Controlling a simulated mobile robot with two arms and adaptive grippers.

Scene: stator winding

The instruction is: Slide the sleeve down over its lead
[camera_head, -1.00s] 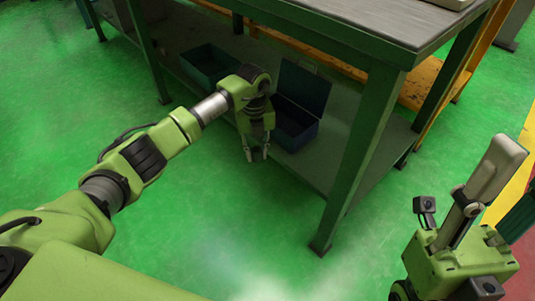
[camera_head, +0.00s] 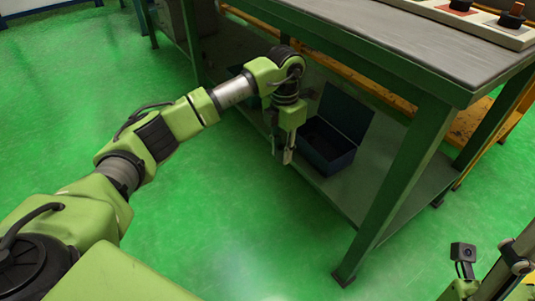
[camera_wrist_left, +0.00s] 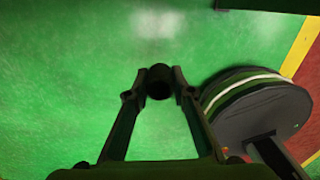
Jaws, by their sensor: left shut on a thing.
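My left gripper (camera_head: 286,160) hangs low in front of the bench, pointing down, well away from the bench top. In the left wrist view its two fingers (camera_wrist_left: 159,86) are shut on a short dark cylinder with a black round end, which looks like the sleeve (camera_wrist_left: 159,82). In the head view the sleeve is too small to make out. I cannot make out the lead in either view.
The green bench (camera_head: 405,170) has a grey top with a pale board (camera_head: 465,20) carrying a red-based part and a black knob. An open dark blue box (camera_head: 325,160) stands on the lower shelf, close behind my gripper. Green floor in front is clear.

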